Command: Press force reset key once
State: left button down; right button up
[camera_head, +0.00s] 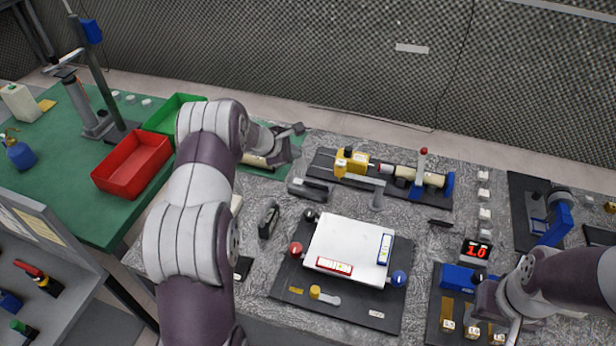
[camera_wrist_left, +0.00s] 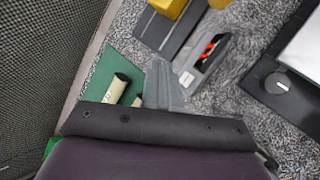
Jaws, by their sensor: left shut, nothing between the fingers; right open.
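I cannot read which key is the force reset key. A grey meter (camera_head: 308,190) with a red-lit window lies on the grey table; it also shows in the left wrist view (camera_wrist_left: 204,60), with a small pale key (camera_wrist_left: 187,79) at its near end. My left gripper (camera_head: 298,129) is shut and empty, behind the meter and apart from it; its grey fingers show in the left wrist view (camera_wrist_left: 160,82).
A white tilting plate (camera_head: 345,245) stands on a dark base in the middle. A yellow-and-blue rig (camera_head: 390,178) sits behind it. Red (camera_head: 130,165) and green (camera_head: 160,118) bins stand left on the green table.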

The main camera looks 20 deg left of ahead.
pick_arm(q)
jog(key=shift+w+d+r+n, duration=0.15)
jog(key=shift+r+n, duration=0.1)
jog(key=shift+n, duration=0.15)
jog(key=b, duration=0.6)
send_over(296, 183)
notch_tip(296, 183, down, 8)
jog(key=shift+f, duration=0.45)
jog(key=shift+b, duration=0.3)
dwell(1.1)
jog(key=shift+f+b, duration=0.4)
jog(key=shift+b, duration=0.2)
